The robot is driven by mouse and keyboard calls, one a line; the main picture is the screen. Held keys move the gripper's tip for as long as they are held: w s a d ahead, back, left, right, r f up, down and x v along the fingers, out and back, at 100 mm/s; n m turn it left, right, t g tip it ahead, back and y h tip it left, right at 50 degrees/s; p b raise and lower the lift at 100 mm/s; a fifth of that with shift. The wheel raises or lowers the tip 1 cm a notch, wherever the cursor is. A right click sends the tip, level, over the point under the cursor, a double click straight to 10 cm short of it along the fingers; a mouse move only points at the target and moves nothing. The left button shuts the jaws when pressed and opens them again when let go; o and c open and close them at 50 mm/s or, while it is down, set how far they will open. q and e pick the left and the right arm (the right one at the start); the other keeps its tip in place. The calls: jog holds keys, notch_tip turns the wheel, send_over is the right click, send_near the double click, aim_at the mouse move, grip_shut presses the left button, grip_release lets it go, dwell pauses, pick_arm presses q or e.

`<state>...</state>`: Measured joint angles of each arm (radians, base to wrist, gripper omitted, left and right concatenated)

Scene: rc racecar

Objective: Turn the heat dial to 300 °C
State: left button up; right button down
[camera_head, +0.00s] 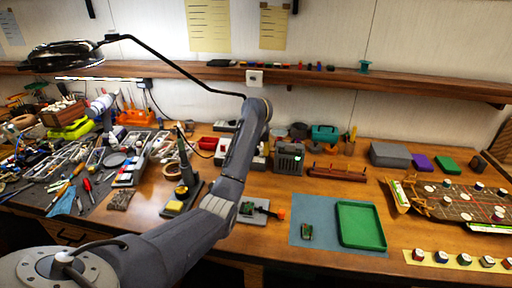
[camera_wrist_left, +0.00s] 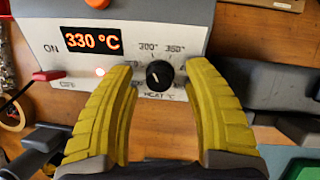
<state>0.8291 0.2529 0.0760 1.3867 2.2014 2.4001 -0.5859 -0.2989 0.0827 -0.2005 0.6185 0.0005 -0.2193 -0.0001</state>
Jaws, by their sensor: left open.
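In the left wrist view, the black round heat dial (camera_wrist_left: 158,74) sits on the pale front panel (camera_wrist_left: 185,45) of the heating unit, above a "HEAT °C" label. Marks of 300° and 350° stand above it; other marks are partly hidden. The orange display (camera_wrist_left: 91,40) reads 330 °C. My left gripper (camera_wrist_left: 161,70) is open, its yellow fingers on either side of the dial with gaps visible between. Whether either fingertip touches the panel I cannot tell. In the head view my left forearm hides most of the unit and the gripper. My right gripper is not in view.
In the head view a dark box (camera_head: 289,158) stands just right of my forearm. A soldering stand (camera_head: 180,200) is left of it. A green tray (camera_head: 343,238) lies right on a blue mat (camera_head: 310,215).

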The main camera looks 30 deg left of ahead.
pick_arm(q)
jog(key=v, duration=1.2)
jog(key=shift+f, duration=0.1)
dwell(0.4)
